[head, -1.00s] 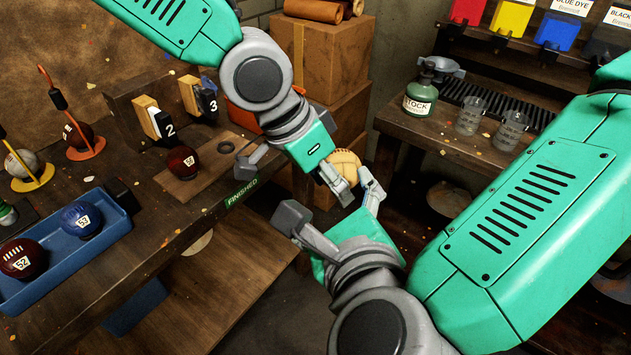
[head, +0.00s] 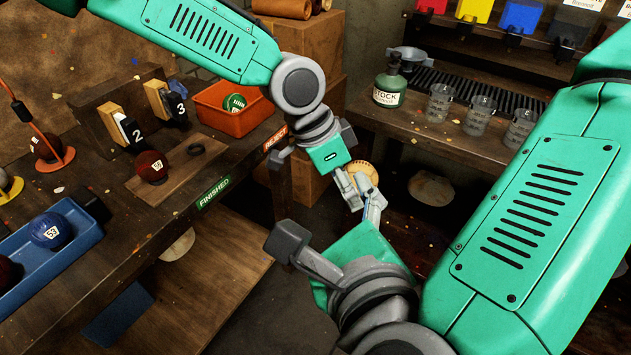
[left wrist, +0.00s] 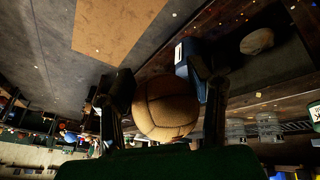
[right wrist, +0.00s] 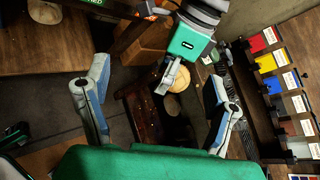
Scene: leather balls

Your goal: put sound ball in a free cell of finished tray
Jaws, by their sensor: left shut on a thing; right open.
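My left gripper (head: 352,188) is shut on a tan stitched leather ball (head: 362,173), partly hidden behind its fingers in the head view. In the left wrist view the ball (left wrist: 165,108) sits between the two fingers. My right gripper (head: 333,235) is open and empty; in the right wrist view its fingers (right wrist: 158,105) are wide apart and the tan ball (right wrist: 180,79) shows beyond them. The finished tray (head: 182,172) is a flat wooden board on the bench at left. A dark red ball (head: 151,167) sits in one cell, and a ring-edged cell (head: 196,149) is empty.
An orange bin (head: 228,118) with a green ball stands behind the tray, near the reject label (head: 276,137). A blue tray (head: 48,262) holds a blue ball and a dark ball at left. A green stock bottle (head: 390,88) and several glasses stand on the back bench.

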